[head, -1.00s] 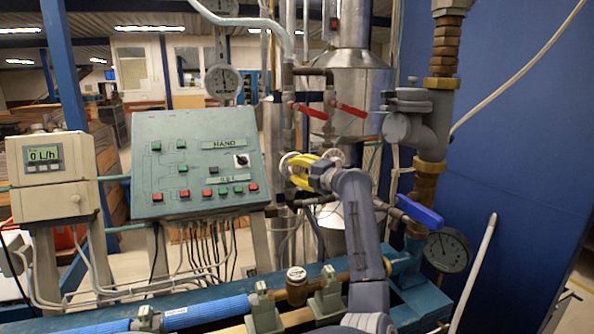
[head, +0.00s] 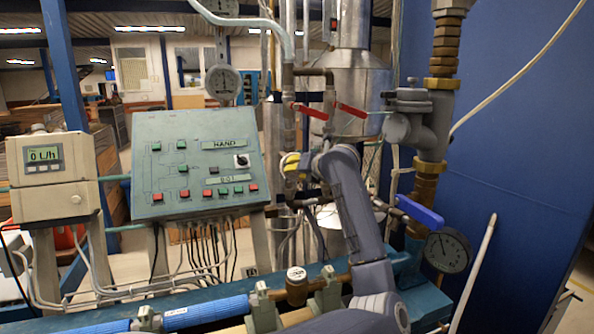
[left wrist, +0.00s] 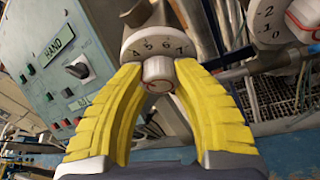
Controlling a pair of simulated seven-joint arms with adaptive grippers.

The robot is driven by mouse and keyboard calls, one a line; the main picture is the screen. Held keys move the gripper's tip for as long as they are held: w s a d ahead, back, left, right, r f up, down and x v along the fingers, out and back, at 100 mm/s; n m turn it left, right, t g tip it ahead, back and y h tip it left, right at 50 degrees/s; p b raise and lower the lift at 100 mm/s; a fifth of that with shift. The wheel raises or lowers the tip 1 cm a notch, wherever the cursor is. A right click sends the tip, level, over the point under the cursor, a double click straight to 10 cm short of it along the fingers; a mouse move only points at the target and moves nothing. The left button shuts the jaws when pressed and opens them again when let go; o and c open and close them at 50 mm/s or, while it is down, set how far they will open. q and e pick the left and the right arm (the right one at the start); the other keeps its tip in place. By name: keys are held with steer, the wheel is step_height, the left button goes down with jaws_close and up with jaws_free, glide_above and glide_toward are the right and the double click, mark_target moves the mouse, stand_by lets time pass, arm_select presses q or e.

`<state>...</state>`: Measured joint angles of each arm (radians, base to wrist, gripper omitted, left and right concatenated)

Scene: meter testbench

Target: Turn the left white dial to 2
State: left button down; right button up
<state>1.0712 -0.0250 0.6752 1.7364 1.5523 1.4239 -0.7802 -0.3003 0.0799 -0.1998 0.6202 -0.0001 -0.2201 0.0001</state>
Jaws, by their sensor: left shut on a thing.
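The left white dial (left wrist: 157,46) is in the upper middle of the left wrist view, with 4, 5, 6 and 7 readable along its lower edge. My left gripper (left wrist: 160,70) has yellow fingers, shut on its round white knob (left wrist: 158,74) from both sides. I cannot tell which number the knob points to. A second white dial (left wrist: 268,27) shows at the upper right with its own white knob (left wrist: 304,18). In the head view my left gripper (head: 291,167) is a small yellow patch, mostly hidden by my arm. My right gripper is not in view.
A grey control panel (head: 190,135) stands left of the gripper. Red levers (head: 350,110) are above on the pipes. A blue valve handle (head: 420,212) and a round gauge (head: 447,250) are to the right. A flow meter box (head: 50,165) is far left.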

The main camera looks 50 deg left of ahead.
arm_select(q)
steer(key=n+t+h, duration=0.1)
steer(key=n, duration=0.2)
steer(key=shift+s+f+t, duration=0.1)
steer(key=shift+s+t, duration=0.05)
steer(key=shift+t, duration=0.25)
steer(key=n+t, duration=0.2)
steer(key=shift+n+h, duration=0.4)
steer(key=shift+f, duration=0.1)
steer(key=c, duration=0.9)
jaws_free()
steer(key=v, duration=1.2)
